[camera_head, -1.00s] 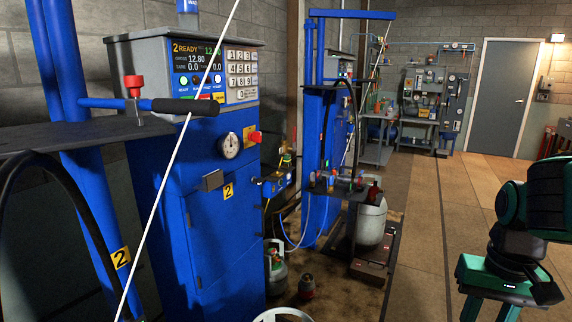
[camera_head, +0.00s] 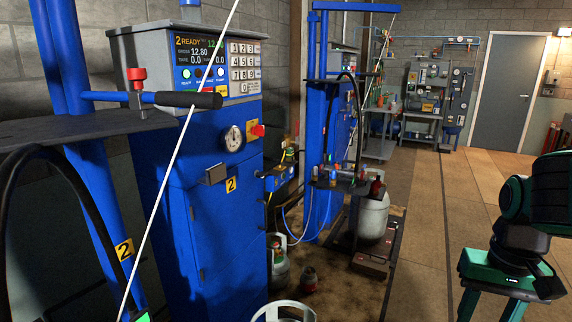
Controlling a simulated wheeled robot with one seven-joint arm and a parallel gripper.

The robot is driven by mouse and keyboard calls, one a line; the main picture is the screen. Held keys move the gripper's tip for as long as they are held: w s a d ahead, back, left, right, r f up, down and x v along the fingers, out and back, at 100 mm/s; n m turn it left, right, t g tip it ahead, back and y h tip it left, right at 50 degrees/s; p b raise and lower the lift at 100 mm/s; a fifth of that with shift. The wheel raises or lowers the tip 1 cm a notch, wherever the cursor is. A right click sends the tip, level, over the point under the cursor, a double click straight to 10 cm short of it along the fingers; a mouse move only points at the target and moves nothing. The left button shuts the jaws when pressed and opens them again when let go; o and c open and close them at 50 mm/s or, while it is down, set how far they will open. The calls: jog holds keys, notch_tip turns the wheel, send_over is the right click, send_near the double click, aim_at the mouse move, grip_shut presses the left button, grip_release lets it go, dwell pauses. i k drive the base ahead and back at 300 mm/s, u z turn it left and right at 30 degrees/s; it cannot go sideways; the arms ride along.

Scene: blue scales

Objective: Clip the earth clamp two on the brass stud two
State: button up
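I cannot make out the earth clamp two or the brass stud two in this view. The blue filling cabinet marked 2 (camera_head: 222,235) stands at left centre, with a dial gauge (camera_head: 233,138) and a red knob (camera_head: 258,130) on it. My teal and black arm (camera_head: 528,190) shows at the right edge. My gripper is outside the picture, so I cannot see whether it holds anything. A small bright green patch (camera_head: 142,317) shows at the bottom left; I cannot tell what it is.
A thin white line (camera_head: 178,154) slants across the cabinet. A dark shelf (camera_head: 70,129) and black hose (camera_head: 82,195) are at left. A second blue station (camera_head: 318,130) with a grey cylinder (camera_head: 371,217) stands behind. The floor (camera_head: 425,235) at right centre is clear.

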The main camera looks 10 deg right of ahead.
aim_at(290, 155)
jog(key=k, duration=0.5)
jog(key=z, duration=1.45)
jog(key=i, duration=3.2)
